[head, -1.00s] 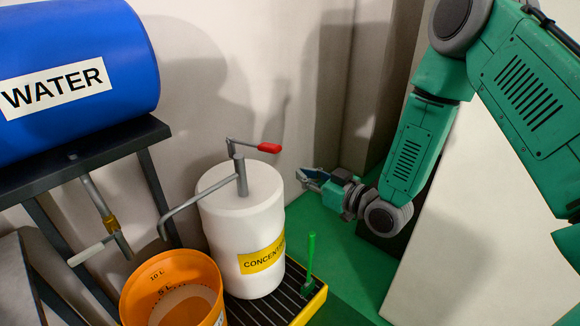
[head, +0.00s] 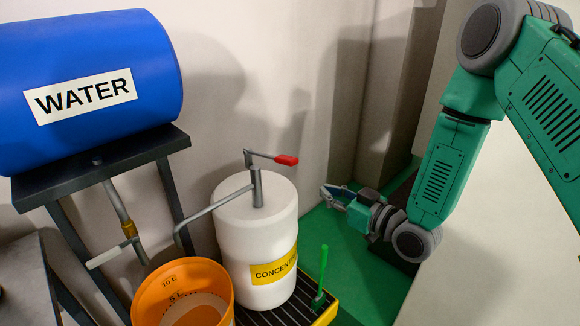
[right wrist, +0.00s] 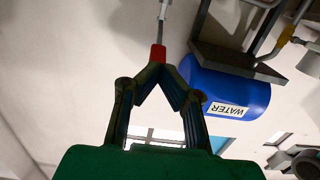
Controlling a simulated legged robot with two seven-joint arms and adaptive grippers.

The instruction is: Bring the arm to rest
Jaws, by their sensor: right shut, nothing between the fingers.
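My right gripper (head: 338,196) is in the middle of the head view, at the end of my green right arm. It is to the right of the white concentrate drum (head: 262,236), apart from it, with nothing held. In the right wrist view its fingers (right wrist: 158,70) meet at the tips and are empty. The drum's pump has a red handle (head: 287,160) that points toward the gripper's side. The red handle also shows in the right wrist view (right wrist: 158,53), in line with the fingertips. My left gripper is not in view.
A blue water barrel (head: 90,85) lies on a dark stand (head: 110,160) at the left. An orange bucket (head: 183,270) stands below it. A green brush-like tool (head: 322,270) stands on the yellow-edged grate (head: 328,312) right of the drum. A wall is behind.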

